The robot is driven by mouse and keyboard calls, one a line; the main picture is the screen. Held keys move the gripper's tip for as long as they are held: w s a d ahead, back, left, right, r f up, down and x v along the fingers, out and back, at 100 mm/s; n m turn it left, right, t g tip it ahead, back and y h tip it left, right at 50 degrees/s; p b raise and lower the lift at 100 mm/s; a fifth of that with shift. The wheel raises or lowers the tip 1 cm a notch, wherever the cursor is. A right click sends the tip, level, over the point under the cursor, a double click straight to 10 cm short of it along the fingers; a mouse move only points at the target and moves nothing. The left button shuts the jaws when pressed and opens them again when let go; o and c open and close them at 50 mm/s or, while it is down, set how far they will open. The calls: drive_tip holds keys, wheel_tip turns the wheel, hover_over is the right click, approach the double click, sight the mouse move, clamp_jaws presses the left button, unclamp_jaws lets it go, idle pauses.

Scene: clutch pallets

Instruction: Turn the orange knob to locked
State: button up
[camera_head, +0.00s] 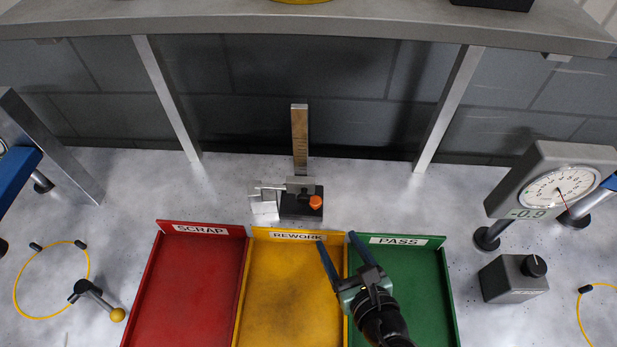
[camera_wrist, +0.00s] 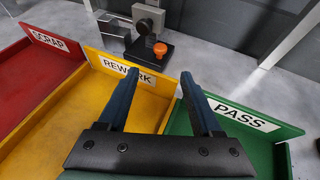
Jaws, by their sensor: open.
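The orange knob (camera_head: 315,202) sits at the lower right of a small dark height-gauge base (camera_head: 300,212) behind the yellow tray. It also shows in the wrist view (camera_wrist: 160,48), ahead of and between my fingers. Whether it stands at locked cannot be read. My gripper (camera_head: 337,240) is open and empty, above the border of the yellow and green trays and short of the knob. In the wrist view my gripper (camera_wrist: 160,85) shows both blue fingers spread apart, with nothing between them.
Red SCRAP (camera_head: 150,290), yellow REWORK (camera_head: 240,290) and green PASS (camera_head: 452,300) trays stand in front. A vertical scale (camera_head: 299,140) rises behind the knob. A dial gauge (camera_head: 535,175) and grey box (camera_head: 512,280) stand right. A shelf (camera_head: 350,25) spans the top.

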sight(316, 203)
drive_tip(key=x, duration=1.2)
drive_tip(key=shift+w+a, duration=0.2)
drive_tip(key=shift+w, duration=0.05)
clamp_jaws()
